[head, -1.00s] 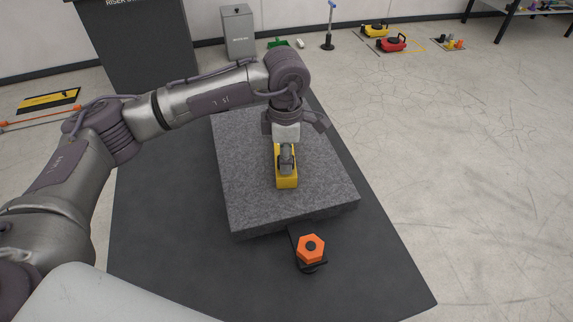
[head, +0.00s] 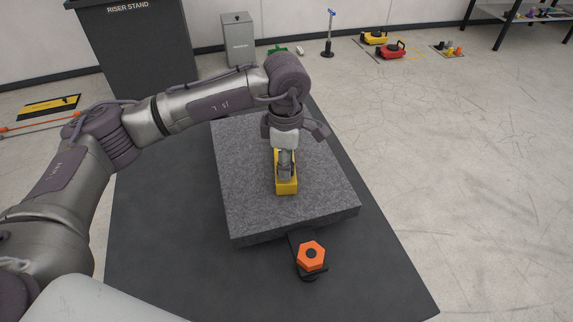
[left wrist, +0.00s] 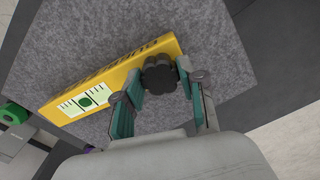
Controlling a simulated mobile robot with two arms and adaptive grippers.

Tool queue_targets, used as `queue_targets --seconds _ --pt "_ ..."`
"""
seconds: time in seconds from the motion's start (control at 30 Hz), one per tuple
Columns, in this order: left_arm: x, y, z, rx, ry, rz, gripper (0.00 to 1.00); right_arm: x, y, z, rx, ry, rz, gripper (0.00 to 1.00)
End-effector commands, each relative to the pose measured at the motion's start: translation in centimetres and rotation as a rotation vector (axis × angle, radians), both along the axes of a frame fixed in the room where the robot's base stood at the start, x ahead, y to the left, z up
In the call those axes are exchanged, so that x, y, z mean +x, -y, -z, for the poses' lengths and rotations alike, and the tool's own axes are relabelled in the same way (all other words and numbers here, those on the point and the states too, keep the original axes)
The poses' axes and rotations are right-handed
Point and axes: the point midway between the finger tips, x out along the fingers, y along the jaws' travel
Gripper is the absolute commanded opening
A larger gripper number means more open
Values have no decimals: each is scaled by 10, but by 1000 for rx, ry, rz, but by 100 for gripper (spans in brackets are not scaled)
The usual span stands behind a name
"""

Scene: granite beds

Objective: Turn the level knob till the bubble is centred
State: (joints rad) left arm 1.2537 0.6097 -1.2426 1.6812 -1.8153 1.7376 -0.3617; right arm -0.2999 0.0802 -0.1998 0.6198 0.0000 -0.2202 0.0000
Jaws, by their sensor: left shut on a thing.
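A yellow level (head: 286,187) lies on the grey granite slab (head: 240,185), partly hidden by my left gripper (head: 285,165) in the head view. My left gripper (left wrist: 157,88) is shut on this knob, one finger on each side. The level's white window holds a green round bubble (left wrist: 85,101), which sits about midway between the black lines. An orange hexagonal knob (head: 311,254) stands on a black bracket at the slab's front edge, apart from my gripper.
The slab rests on a dark table or mat (head: 165,235). A dark riser stand (head: 140,50) is at the back left, with a grey box (head: 239,40) beside it. Red and yellow cases (head: 393,51) lie on the floor at the back right.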

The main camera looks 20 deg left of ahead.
Motion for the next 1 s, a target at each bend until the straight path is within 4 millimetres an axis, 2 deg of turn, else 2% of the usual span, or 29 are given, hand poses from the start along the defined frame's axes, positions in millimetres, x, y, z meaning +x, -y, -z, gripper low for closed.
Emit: queue_targets --seconds 0.03,0.17,0.57,1.0 --pt "1 0 2 -1 2 38 42 0 0 7 0 0 0 59" --pt "0 0 0 -1 1 31 63 0 0 3 0 0 0 59" --pt "0 0 -5 -2 1 29 64 0 0 0 1 0 0 59" --pt "0 0 -55 -2 2 28 64 0 -1 -24 1 0 0 59"
